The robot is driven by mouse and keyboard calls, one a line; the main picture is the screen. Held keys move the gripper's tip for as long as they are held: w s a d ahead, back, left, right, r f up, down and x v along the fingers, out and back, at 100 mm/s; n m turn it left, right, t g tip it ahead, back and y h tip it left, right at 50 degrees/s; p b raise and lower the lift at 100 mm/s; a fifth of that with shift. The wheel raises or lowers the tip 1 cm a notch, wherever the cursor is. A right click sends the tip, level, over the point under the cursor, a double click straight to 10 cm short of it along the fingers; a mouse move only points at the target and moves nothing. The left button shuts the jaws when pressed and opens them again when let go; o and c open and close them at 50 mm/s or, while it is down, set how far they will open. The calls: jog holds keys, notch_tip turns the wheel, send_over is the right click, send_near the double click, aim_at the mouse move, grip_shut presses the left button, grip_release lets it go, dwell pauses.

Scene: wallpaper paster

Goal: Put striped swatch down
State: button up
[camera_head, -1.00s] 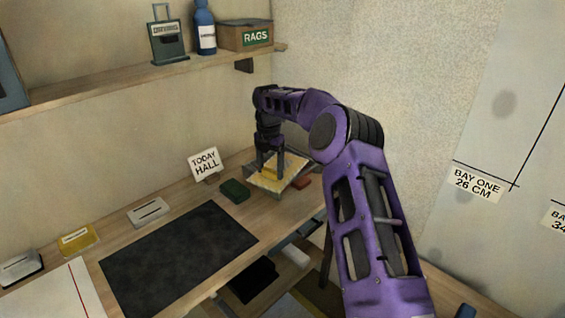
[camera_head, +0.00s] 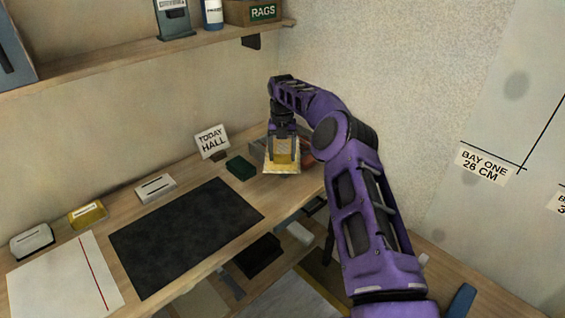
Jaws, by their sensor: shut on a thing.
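My gripper (camera_head: 283,143) points down at the far right end of the workbench. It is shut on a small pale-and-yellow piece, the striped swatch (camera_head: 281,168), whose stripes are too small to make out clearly. The swatch hangs just in front of a tray (camera_head: 262,148) and hides part of it. I cannot tell how high the swatch is above the bench. The wooden bench (camera_head: 135,214) runs along the wall.
A "TODAY HALL" sign (camera_head: 212,140) and a dark green block (camera_head: 240,167) stand left of the gripper. A black mat (camera_head: 185,235) lies clear mid-bench. A white sheet with a red line (camera_head: 62,280) lies at left. A shelf (camera_head: 130,60) runs above.

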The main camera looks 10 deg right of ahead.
aim_at(282, 163)
jog(key=shift+f, duration=1.9)
jog(key=shift+f, duration=0.2)
jog(key=o, duration=1.5)
notch_tip(282, 163, up, 12)
jog(key=shift+r+p, duration=0.2)
jog(key=shift+p, duration=0.35)
